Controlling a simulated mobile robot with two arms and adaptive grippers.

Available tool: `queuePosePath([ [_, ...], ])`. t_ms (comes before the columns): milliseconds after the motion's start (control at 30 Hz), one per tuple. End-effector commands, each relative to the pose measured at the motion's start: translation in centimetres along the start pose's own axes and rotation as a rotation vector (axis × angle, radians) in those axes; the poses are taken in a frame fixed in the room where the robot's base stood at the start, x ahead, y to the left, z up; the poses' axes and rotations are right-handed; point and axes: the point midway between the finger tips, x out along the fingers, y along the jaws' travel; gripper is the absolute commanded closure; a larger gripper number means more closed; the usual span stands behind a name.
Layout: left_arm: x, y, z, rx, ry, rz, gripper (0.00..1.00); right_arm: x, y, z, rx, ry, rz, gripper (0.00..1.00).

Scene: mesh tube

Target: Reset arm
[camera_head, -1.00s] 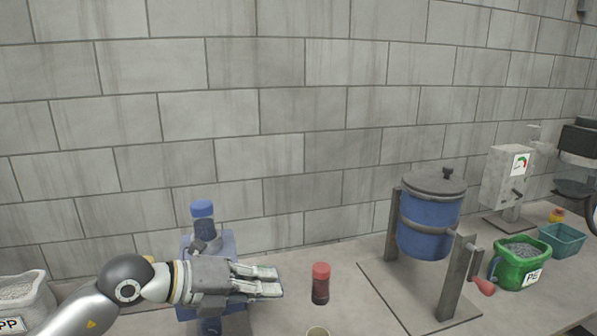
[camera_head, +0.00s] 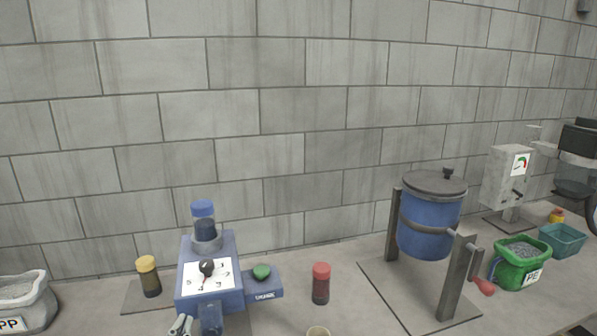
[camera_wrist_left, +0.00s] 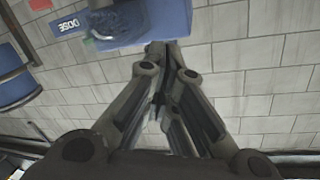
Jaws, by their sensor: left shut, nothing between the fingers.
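My left gripper (camera_head: 181,325) shows only by its fingertips at the bottom edge of the head view, in front of the blue dosing machine (camera_head: 225,272). In the left wrist view the left gripper (camera_wrist_left: 164,48) is shut with nothing between its fingers. Its fingertips overlap the machine's blue body (camera_wrist_left: 160,25) in that view; I cannot tell if they touch. The machine has a dial plate, a green button (camera_head: 262,272) and a blue-capped bottle (camera_head: 204,220) on top. My right gripper is not in view.
A yellow-capped jar (camera_head: 148,277) and a red-capped jar (camera_head: 321,284) flank the machine. A cup (camera_head: 318,331) sits at the front. A blue drum (camera_head: 430,222) on a stand, a green bucket (camera_head: 520,268) and a teal basket (camera_head: 563,240) are right. A white sack (camera_head: 25,303) is left.

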Motion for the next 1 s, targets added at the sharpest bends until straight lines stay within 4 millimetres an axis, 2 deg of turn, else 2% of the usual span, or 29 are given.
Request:
queuePosePath([
  [33, -1.4, 0.7, 3.7, -0.039, -0.138, 0.024, 1.00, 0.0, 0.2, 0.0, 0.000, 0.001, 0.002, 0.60],
  [100, -3.7, 1.8, 8.3, -0.078, -0.322, 0.065, 1.00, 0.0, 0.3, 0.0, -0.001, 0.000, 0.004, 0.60],
  [200, -7.8, 3.7, 13.6, -0.117, -0.555, 0.141, 1.00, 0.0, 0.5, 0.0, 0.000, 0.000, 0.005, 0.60],
  [300, -12.1, 5.4, 17.3, -0.145, -0.744, 0.222, 1.00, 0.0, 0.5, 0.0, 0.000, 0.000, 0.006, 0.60],
  [400, -16.3, 7.0, 19.7, -0.165, -0.901, 0.304, 1.00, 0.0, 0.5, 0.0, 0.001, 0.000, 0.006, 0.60],
  [567, -23.1, 9.1, 22.1, -0.190, -1.116, 0.445, 1.00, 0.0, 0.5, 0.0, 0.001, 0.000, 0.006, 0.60],
  [633, -21.6, 9.9, 23.8, -0.182, -1.109, 0.437, 1.00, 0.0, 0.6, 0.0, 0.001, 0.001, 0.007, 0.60],
  [867, -20.0, 12.9, 29.7, -0.176, -1.133, 0.444, 1.00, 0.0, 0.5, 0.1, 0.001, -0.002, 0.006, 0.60],
  [1000, -19.5, 15.2, 34.5, -0.171, -1.153, 0.452, 1.00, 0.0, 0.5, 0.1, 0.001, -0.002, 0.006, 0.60],
])
